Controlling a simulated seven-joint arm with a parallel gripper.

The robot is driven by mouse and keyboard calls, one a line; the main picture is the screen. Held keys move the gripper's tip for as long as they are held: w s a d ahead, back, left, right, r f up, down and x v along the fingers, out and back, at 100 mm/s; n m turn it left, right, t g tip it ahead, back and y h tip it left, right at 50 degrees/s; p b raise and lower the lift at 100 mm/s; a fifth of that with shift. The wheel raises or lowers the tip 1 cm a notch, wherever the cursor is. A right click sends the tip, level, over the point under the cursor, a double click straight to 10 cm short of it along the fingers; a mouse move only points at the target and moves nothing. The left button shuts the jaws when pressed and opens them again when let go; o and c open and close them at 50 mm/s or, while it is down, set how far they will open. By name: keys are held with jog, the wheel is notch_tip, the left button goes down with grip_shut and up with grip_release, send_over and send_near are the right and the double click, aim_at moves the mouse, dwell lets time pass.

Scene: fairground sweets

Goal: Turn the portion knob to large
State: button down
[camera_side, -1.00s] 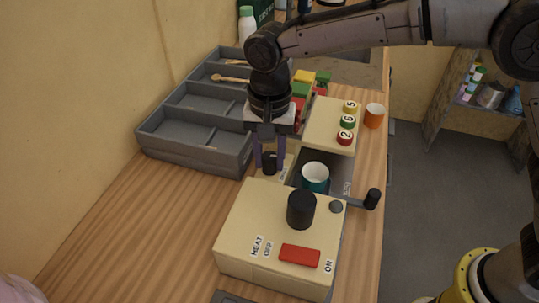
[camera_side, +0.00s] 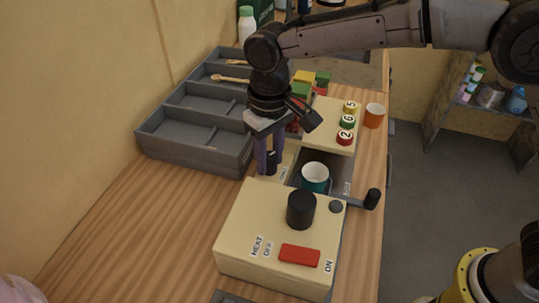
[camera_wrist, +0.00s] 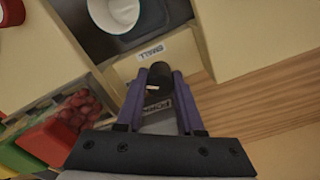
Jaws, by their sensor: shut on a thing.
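The portion knob (camera_side: 272,161) is a small black knob on the cream machine, on the ledge behind the teal cup. My gripper (camera_side: 268,168) points down with its purple fingers shut on the knob, partly hiding it. In the wrist view the knob (camera_wrist: 158,78) sits between the fingertips of my gripper (camera_wrist: 160,74), with a small pale mark on it. A label that seems to read PORTION (camera_wrist: 157,106) is partly covered near the knob. Another label, perhaps SMALL (camera_wrist: 150,52), is on the cream panel on the knob's other side.
A teal cup (camera_side: 315,176) stands in the machine's recess. In front are a big black knob (camera_side: 301,209), a red switch (camera_side: 299,254) and a side crank (camera_side: 372,199). A grey compartment tray (camera_side: 190,140) lies left. Numbered buttons (camera_side: 347,122) and an orange cup (camera_side: 374,115) are behind.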

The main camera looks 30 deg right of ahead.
aim_at(270, 155)
jog(key=shift+r+n, duration=0.1)
jog(key=shift+n, duration=0.8)
jog(key=c, duration=0.5)
grip_release()
jog(key=shift+c, duration=0.2)
notch_tip(270, 155, up, 14)
